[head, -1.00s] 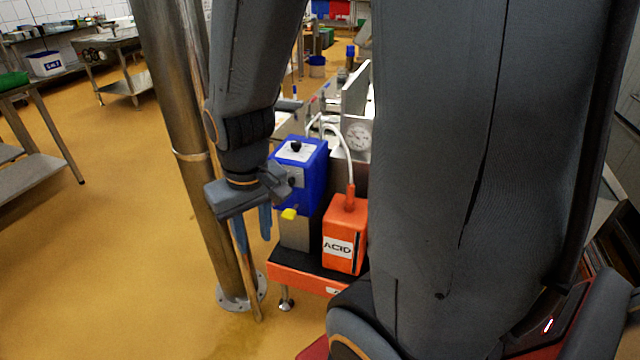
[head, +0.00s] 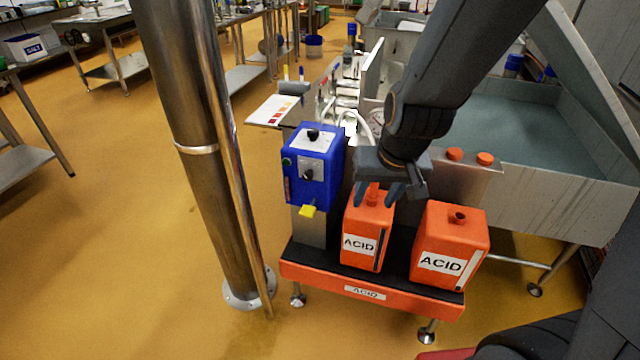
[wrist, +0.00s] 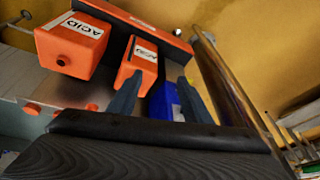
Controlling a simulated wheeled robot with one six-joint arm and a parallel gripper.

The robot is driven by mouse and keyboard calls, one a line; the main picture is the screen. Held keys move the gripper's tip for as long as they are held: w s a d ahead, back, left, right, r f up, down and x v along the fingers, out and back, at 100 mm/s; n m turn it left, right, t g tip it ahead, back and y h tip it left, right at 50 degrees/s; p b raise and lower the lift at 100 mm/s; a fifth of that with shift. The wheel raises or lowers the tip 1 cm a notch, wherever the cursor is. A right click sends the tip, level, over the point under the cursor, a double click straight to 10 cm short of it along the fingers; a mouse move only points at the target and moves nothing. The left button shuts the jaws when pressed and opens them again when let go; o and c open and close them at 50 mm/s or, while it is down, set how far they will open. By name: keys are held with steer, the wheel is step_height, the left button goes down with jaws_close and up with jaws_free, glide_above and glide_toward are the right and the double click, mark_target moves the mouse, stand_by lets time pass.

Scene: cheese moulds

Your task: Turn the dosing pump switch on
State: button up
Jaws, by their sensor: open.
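The blue dosing pump (head: 313,165) stands on a grey bracket left of the acid containers in the head view. Its front has a black knob switch on a pale plate (head: 307,174), a green button at the left and a yellow part (head: 307,211) below. Another black knob is on top. My gripper (head: 388,195) is open and empty, right of the pump and in front of the top of the left orange acid container (head: 367,232). In the wrist view the pump (wrist: 165,102) shows between the fingers, partly hidden, and its switch cannot be made out.
A second orange acid container (head: 450,245) stands at the right on the orange tray (head: 300,268). A steel column (head: 190,150) with a thin pipe rises left of the pump. A large steel vat (head: 545,200) is at the right. Open floor lies in front.

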steer(key=w+a+f+m+t+b, duration=0.1)
steer(key=w+a+f+t+b, duration=0.25)
steer(key=w+a+f, duration=0.35)
steer(key=w+a+f+m+t+b, duration=0.1)
steer(key=w+a+f+t+b, duration=0.3)
steer(key=w, duration=0.6)
steer(key=m+t+h+b, duration=0.2)
steer(key=t+h+b, duration=0.45)
steer(key=b, duration=0.45)
glide_toward(307, 178)
steer(key=w+g, duration=0.1)
steer(key=shift+h, duration=0.25)
steer(key=shift+r+x, duration=0.1)
steer(key=shift+x, duration=1.85)
steer(key=shift+r+x, duration=0.15)
steer(key=shift+x, duration=1.8)
steer(key=shift+c, duration=0.6)
